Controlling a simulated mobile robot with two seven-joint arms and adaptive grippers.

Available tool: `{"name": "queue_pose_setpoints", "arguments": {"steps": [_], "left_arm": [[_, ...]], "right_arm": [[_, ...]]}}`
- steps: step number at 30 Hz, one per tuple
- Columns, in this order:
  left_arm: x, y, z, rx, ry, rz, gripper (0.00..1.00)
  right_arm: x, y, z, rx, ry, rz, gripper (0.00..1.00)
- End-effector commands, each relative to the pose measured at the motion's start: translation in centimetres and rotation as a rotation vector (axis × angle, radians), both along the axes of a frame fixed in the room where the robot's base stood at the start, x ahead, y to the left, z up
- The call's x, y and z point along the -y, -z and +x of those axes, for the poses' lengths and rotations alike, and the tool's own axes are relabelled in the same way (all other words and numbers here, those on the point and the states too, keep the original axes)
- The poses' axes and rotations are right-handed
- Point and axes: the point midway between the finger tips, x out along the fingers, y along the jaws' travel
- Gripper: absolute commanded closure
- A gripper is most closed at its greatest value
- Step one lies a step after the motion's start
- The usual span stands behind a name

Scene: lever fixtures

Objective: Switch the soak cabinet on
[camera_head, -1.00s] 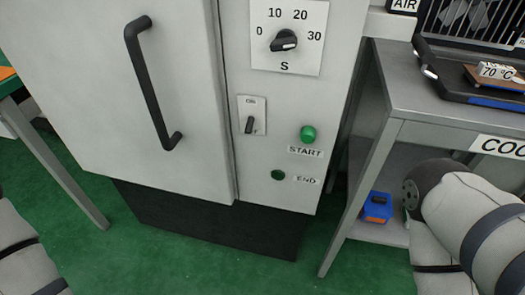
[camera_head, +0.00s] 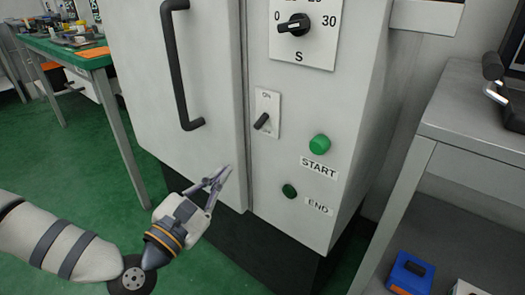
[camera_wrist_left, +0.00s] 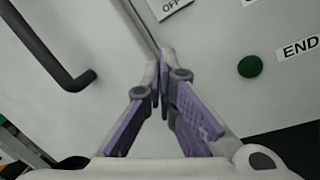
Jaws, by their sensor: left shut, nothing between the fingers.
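The cabinet (camera_head: 215,60) is a tall white box. Its toggle switch (camera_head: 262,121) is a small dark lever on a white plate marked ON at the top. The lever's tip points down and left. In the left wrist view only the plate's lower edge with the OFF label (camera_wrist_left: 172,4) shows, ahead of the fingers; the lever is out of that view. My left gripper (camera_head: 224,174) is shut and empty, low in front of the cabinet, below and left of the switch. Its closed fingertips also show in the left wrist view (camera_wrist_left: 165,62). My right gripper is out of view.
Right of the switch are a green START button (camera_head: 319,144) and a dark green END button (camera_head: 289,190). A dial (camera_head: 293,25) sits above. A black door handle (camera_head: 176,70) protrudes at left. A grey bench (camera_head: 470,110) stands right, a green-topped table (camera_head: 75,55) left.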

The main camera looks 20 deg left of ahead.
Motion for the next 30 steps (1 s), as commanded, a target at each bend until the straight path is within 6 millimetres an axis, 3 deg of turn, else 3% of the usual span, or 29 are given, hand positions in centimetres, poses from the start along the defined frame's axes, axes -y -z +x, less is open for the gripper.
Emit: {"name": "queue_pose_setpoints", "arguments": {"steps": [14,28,30], "left_arm": [[-0.3,-0.6,0.8,0.017,-0.007,-0.014,1.0],[1.4,-2.0,10.3,0.016,-0.007,-0.014,1.0],[1.9,-3.4,9.2,0.015,-0.005,-0.018,1.0]], "right_arm": [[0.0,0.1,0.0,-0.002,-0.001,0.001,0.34],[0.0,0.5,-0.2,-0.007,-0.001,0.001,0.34],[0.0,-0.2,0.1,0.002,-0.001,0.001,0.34]]}}
